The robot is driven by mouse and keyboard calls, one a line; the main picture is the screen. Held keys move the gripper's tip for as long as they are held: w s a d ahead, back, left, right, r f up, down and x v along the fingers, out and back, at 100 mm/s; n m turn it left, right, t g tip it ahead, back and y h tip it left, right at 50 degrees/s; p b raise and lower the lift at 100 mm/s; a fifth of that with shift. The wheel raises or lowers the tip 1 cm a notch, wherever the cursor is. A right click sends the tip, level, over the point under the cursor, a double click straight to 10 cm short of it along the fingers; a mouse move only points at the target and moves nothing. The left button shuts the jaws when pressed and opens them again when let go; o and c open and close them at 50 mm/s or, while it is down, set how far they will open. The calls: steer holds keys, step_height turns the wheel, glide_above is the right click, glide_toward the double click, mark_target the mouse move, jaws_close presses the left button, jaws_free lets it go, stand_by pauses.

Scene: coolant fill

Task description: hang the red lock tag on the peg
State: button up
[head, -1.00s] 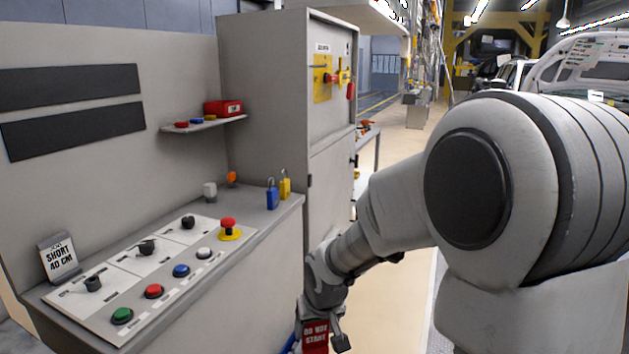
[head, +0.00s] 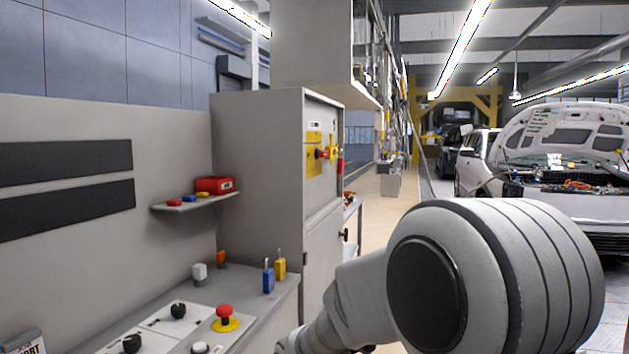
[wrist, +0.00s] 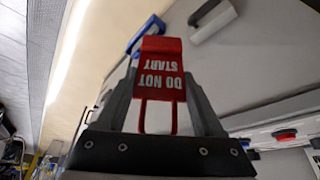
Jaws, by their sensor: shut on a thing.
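The red lock tag (wrist: 162,75) with white "DO NOT START" lettering is in the wrist view, its text upside down there. My gripper (wrist: 160,88) is shut on it, with a dark finger on each side and the tag's red loop towards the palm. In the head view the gripper and the tag are out of sight. The tall grey cabinet (head: 258,165) there carries a yellow switch plate (head: 314,155) with a red knob (head: 321,154). I cannot make out the peg for certain.
A blue padlock (head: 268,281) and a yellow padlock (head: 280,269) stand on the console's end. A shelf (head: 215,200) holds a red box (head: 214,185). The floor aisle (head: 368,195) right of the cabinet looks clear. A car (head: 545,165) stands at right.

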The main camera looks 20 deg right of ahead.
steer(key=shift+r, duration=0.1)
stand_by(0.3)
steer(key=w+p+v, duration=0.1)
steer(key=p+v, duration=0.6)
steer(key=p, duration=0.5)
steer(key=shift+w+d+r, duration=0.15)
steer(key=shift+w+r, duration=0.05)
steer(key=shift+r, duration=0.45)
